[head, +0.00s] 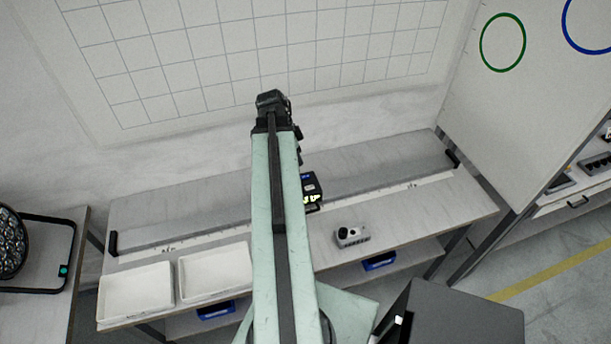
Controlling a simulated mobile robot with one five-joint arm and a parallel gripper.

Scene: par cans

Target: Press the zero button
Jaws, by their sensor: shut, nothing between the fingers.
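No button marked zero can be made out at this size. A small dark device (312,188) with a blue top part and bright yellow marks stands on the grey bench, partly hidden behind my arm. My pale green arm rises up the middle of the picture to a dark joint above the bench. My gripper cannot be made out; the arm hides what lies behind it.
The bench (430,207) has two white trays (136,290) at its left; the second tray (215,272) is beside my arm. Blue bins (380,262) sit below. A round lamp (12,243) stands far left. The bench's right part is clear.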

